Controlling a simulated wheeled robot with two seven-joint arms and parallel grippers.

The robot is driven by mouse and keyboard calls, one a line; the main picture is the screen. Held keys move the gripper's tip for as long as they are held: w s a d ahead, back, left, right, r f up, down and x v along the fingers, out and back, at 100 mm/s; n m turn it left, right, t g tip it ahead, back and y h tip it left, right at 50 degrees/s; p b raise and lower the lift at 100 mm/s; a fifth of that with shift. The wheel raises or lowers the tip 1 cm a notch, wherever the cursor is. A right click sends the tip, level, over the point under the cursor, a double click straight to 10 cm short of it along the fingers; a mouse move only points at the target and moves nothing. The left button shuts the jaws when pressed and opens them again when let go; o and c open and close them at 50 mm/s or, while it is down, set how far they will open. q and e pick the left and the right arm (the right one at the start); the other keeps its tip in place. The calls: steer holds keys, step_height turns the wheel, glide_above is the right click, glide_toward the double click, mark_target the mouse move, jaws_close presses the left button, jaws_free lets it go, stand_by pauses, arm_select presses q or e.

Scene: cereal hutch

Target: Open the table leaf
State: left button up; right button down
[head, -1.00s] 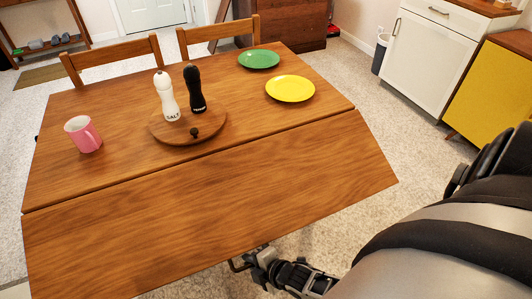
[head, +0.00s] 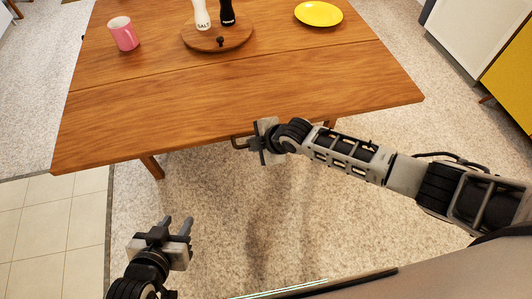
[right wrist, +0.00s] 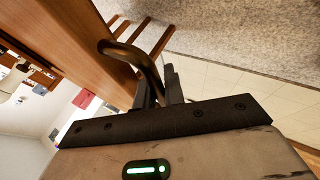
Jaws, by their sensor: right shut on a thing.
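The wooden table leaf (head: 250,95) extends from the near side of the table (head: 150,58), along a thin seam. It looks roughly in line with the tabletop; its exact tilt is hard to tell. A dark metal handle (right wrist: 128,50) is on the leaf's near edge. My right gripper (head: 252,143) is at this edge, below the leaf. In the right wrist view the fingers (right wrist: 161,90) are shut on the handle's end. My left gripper (head: 177,224) is open and empty, low over the floor at the lower left, apart from the table.
On the tabletop are a pink mug (head: 124,34), a round wooden board (head: 218,36) with white salt (head: 202,15) and black pepper (head: 227,12) mills, and a yellow plate (head: 319,13). The leaf's surface is bare. Open floor lies in front.

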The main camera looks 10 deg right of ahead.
steer(key=shift+s+f, duration=0.25)
steer(key=shift+s, duration=0.15)
steer(key=c, duration=1.8)
jaws_free()
steer(key=shift+o, duration=0.2)
steer(key=shift+r, duration=0.15)
steer(key=shift+r, duration=0.1)
steer(key=shift+d+r, duration=0.1)
steer(key=shift+r, duration=0.15)
steer(key=p+v, duration=0.1)
steer(key=v, duration=1.4)
steer(key=shift+r+p, duration=0.25)
steer(key=shift+p, duration=0.15)
